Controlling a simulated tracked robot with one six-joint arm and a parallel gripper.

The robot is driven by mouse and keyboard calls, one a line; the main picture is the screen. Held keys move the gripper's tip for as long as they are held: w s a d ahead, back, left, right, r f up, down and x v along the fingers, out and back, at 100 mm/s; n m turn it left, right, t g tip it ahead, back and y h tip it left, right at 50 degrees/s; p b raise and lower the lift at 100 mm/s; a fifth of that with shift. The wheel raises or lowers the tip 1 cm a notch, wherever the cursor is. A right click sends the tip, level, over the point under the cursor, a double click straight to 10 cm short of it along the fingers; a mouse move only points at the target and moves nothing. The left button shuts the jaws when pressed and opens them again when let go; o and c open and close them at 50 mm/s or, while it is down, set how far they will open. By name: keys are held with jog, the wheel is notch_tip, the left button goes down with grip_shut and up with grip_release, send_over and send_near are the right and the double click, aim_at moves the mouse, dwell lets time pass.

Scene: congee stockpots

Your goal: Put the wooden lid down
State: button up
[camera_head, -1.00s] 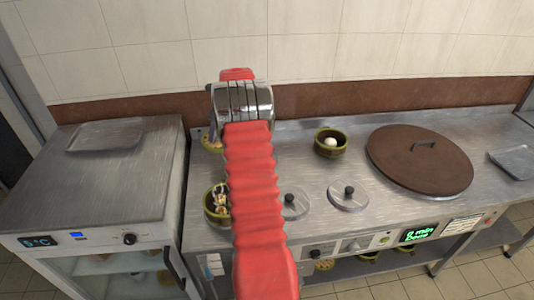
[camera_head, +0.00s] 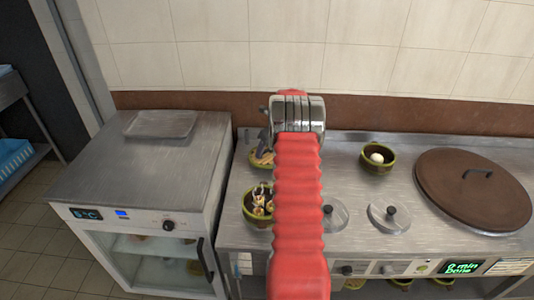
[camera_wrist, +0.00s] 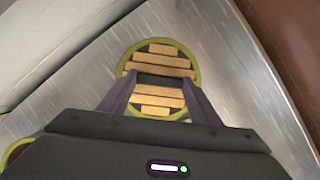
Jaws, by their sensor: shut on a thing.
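The wooden lid (camera_wrist: 160,48), round with pale slats, lies under my gripper (camera_wrist: 160,88) in the wrist view. My gripper's two dark fingers are shut on the dark bar across its middle. A yellow-green rim surrounds the slats; I cannot tell whether the lid rests on a green bowl there or is held just above it. In the head view my gripper (camera_head: 264,143) shows as a dark piece left of my arm, over a green-rimmed round thing (camera_head: 257,165) at the back left of the steel counter. My arm hides part of this.
A steel fridge unit with a tray (camera_head: 160,124) on top stands left. The counter (camera_head: 350,190) holds a green bowl with a white egg (camera_head: 378,158), a filled bowl (camera_head: 258,203), two small steel lids (camera_head: 390,217) and a large brown lid (camera_head: 474,188). Bare steel lies between them.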

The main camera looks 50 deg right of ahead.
jog(key=shift+f, duration=0.95)
jog(key=shift+f, duration=0.1)
jog(key=o, duration=1)
jog(key=shift+o, duration=0.2)
jog(key=v, duration=1.2)
jog(key=shift+a, duration=0.1)
